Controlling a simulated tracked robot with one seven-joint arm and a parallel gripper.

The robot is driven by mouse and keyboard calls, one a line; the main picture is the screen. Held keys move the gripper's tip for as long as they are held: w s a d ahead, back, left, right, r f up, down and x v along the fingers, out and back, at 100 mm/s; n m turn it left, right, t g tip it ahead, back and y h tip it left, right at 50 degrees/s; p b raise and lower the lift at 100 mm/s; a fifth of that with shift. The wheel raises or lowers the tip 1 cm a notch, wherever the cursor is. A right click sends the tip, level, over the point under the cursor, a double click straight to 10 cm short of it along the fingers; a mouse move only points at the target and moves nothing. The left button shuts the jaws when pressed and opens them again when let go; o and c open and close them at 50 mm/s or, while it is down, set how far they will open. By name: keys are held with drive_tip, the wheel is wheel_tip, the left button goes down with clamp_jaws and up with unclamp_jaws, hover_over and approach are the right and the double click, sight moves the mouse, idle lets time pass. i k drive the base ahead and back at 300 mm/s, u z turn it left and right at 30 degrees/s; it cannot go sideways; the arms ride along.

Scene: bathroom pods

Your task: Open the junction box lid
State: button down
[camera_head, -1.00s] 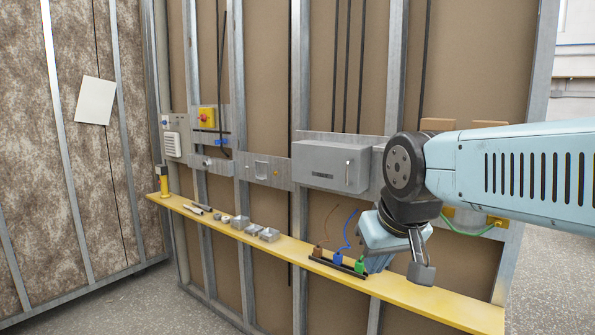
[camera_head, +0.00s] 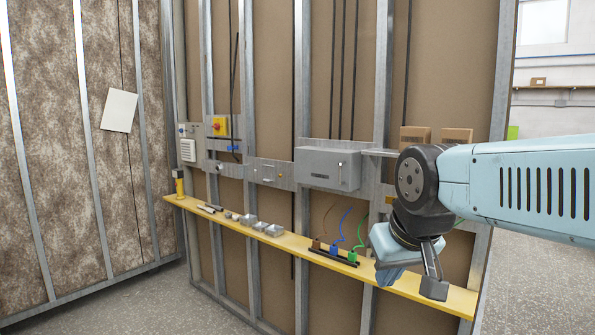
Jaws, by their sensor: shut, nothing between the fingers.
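A grey box (camera_head: 328,167), which looks like the junction box, is mounted on a metal plate on the stud wall, in the middle of the head view. Its front face looks closed, with a small handle-like part at the right of the front and a dark label strip. My gripper (camera_head: 388,279) is to the right of and below the box, apart from it, in front of the yellow shelf. It points downward, shut and empty. Its fingertips are small and partly hidden by its own body.
The yellow shelf (camera_head: 290,240) runs along the wall below the box. It bears grey fittings (camera_head: 248,221) and a rack of coloured connectors (camera_head: 335,252) with wires. Two brown boxes (camera_head: 415,138) are behind my arm. Grey floor at the lower left is clear.

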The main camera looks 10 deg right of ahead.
sight(340, 169)
drive_tip(key=z, duration=0.15)
drive_tip(key=i, duration=0.95)
drive_tip(key=u, duration=0.05)
